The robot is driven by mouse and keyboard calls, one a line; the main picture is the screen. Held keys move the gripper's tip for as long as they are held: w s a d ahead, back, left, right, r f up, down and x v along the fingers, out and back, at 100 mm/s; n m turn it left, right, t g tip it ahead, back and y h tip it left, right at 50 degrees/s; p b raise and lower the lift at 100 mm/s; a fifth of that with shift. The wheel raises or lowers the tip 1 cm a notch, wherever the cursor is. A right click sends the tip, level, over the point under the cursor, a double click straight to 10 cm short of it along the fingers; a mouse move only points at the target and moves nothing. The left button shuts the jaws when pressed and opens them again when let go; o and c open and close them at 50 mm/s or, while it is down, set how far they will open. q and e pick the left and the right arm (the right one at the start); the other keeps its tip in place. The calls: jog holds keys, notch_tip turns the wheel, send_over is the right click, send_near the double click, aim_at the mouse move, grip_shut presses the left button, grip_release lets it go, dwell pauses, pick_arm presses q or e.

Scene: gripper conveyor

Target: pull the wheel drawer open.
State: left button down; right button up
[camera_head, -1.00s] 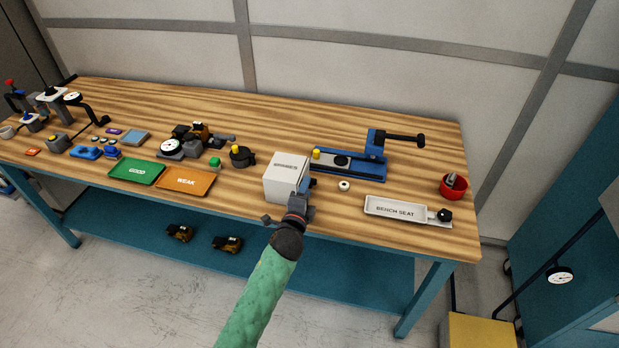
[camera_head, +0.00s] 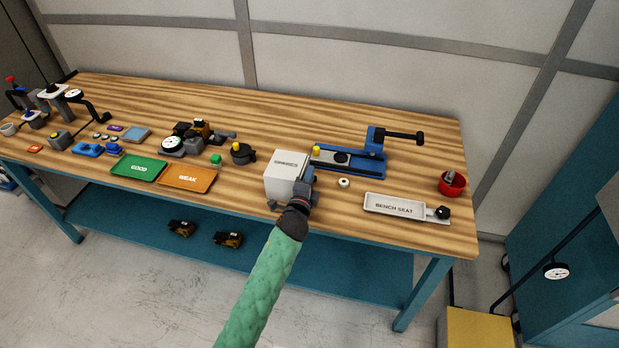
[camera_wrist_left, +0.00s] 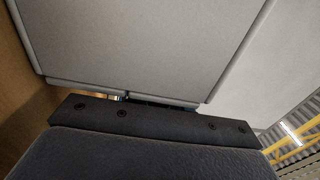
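A white box-shaped unit (camera_head: 284,172) with a dark label on top, too small to read, stands near the table's front edge in the head view; I take it for the wheel drawer unit. My left gripper (camera_head: 291,191) is at its front right corner, fingers apart, one low in front and one along the right side. I cannot tell whether they touch it. In the left wrist view a plain grey face (camera_wrist_left: 140,45) fills the upper part, close above the dark gripper body. A handle is not clearly visible. My right gripper is out of view.
A blue fixture (camera_head: 350,165) stands behind and right of the box, with a small white ring (camera_head: 344,183) in front. The bench seat tray (camera_head: 393,205) and a red cup (camera_head: 452,185) are further right. The orange tray (camera_head: 187,178) and green tray (camera_head: 139,169) lie left.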

pick_arm(q)
jog(key=shift+d, duration=0.1)
